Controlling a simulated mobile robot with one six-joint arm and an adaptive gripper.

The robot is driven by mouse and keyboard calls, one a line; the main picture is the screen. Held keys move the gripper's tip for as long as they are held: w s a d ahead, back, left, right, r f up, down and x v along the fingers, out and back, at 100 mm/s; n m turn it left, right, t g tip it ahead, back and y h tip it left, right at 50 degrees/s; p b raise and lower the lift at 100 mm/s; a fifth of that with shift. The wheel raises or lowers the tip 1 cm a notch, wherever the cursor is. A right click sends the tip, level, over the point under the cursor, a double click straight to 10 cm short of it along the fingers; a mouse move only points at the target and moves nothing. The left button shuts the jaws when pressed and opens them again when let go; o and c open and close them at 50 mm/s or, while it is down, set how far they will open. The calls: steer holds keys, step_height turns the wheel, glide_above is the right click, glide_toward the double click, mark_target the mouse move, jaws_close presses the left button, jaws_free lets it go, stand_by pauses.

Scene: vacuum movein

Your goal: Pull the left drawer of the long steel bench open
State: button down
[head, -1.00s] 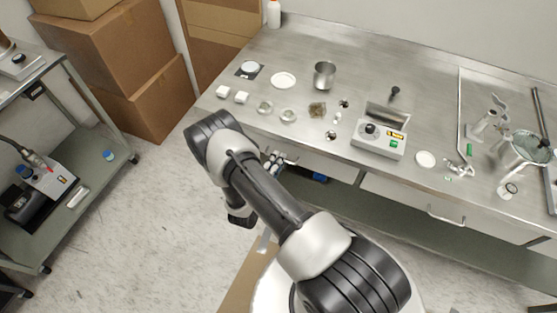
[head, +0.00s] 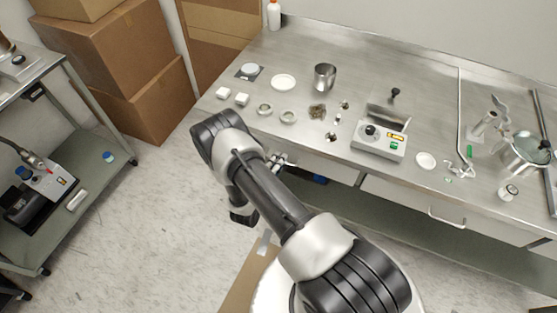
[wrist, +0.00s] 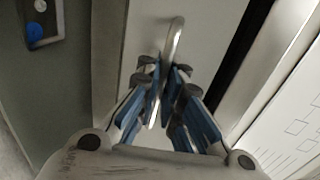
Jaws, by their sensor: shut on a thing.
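The long steel bench (head: 300,60) runs along the wall in the head view. Its left drawer (head: 335,168) is a pale front under the bench top, partly hidden by my arm. In the wrist view the drawer front (wrist: 215,25) has a bright metal bar handle (wrist: 175,40). My gripper (wrist: 167,85), with blue finger pads, is shut on this handle. In the head view my gripper (head: 278,161) is at the drawer front. A dark gap runs between the front and the bench edge; I cannot tell whether the drawer is pulled out.
The right drawer (head: 420,207) has its own bar handle. Labware and a control box (head: 379,141) stand on the bench top.

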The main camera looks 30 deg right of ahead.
stand_by(0.3)
steer(key=f+v, duration=0.3)
steer(key=v, duration=1.1)
steer(key=a+f+b+v, duration=0.1)
steer(key=f+v, duration=0.2)
steer(key=v, duration=1.1)
steer(key=shift+s+a, duration=0.3)
steer(key=shift+s, duration=0.3)
steer(key=c, duration=2)
jaws_free()
steer(key=v, duration=1.2)
steer(key=shift+w, duration=0.1)
